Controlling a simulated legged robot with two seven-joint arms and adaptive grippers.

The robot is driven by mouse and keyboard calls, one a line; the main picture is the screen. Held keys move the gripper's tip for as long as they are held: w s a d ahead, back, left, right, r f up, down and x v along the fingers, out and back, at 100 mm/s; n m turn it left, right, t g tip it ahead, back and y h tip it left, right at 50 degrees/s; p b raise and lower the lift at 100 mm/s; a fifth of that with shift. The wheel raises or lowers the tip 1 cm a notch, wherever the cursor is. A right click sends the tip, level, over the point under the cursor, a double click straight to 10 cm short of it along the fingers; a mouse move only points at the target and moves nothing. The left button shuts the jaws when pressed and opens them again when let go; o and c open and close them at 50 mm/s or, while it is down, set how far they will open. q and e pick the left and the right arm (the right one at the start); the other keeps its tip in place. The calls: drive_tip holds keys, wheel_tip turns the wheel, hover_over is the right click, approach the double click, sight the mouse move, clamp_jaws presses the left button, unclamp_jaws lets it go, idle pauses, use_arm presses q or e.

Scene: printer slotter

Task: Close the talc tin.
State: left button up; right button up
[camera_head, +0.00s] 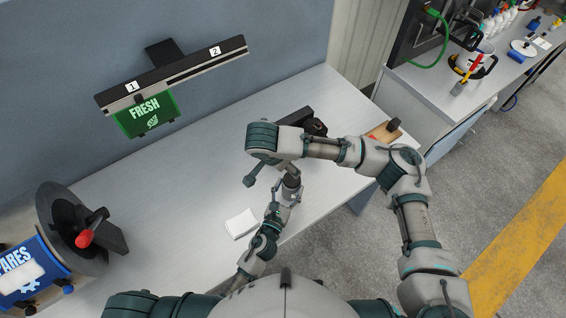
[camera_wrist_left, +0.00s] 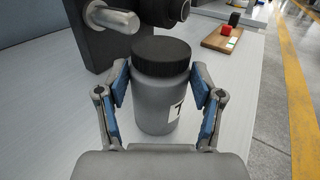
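The fingers of my right gripper cannot be made out.
A dark fixture (camera_head: 293,118) with a metal rod stands behind the tin. A wooden board (camera_head: 383,132) is to its right. A white pad (camera_head: 241,223) lies in front.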

use_arm(q)
drive_tip(key=o, duration=0.5)
drive_tip(key=shift+d, duration=0.15)
drive_tip(key=shift+a, duration=0.55)
drive_tip(key=shift+s+a, duration=0.15)
drive_tip(key=shift+a, duration=0.05)
drive_tip(key=v, duration=0.7)
drive_tip(key=d+v, duration=0.1)
drive_tip(key=v, duration=0.2)
drive_tip(key=shift+s+a, duration=0.1)
drive_tip(key=shift+s, duration=0.2)
drive_tip(key=shift+s+a, duration=0.2)
drive_tip(key=shift+s, duration=0.05)
drive_tip(key=shift+s+a, duration=0.2)
drive_tip(key=shift+a, duration=0.3)
use_arm(e)
drive_tip(key=shift+a, duration=0.6)
use_arm(q)
drive_tip(key=shift+d, duration=0.35)
use_arm(e)
drive_tip(key=shift+d, duration=0.4)
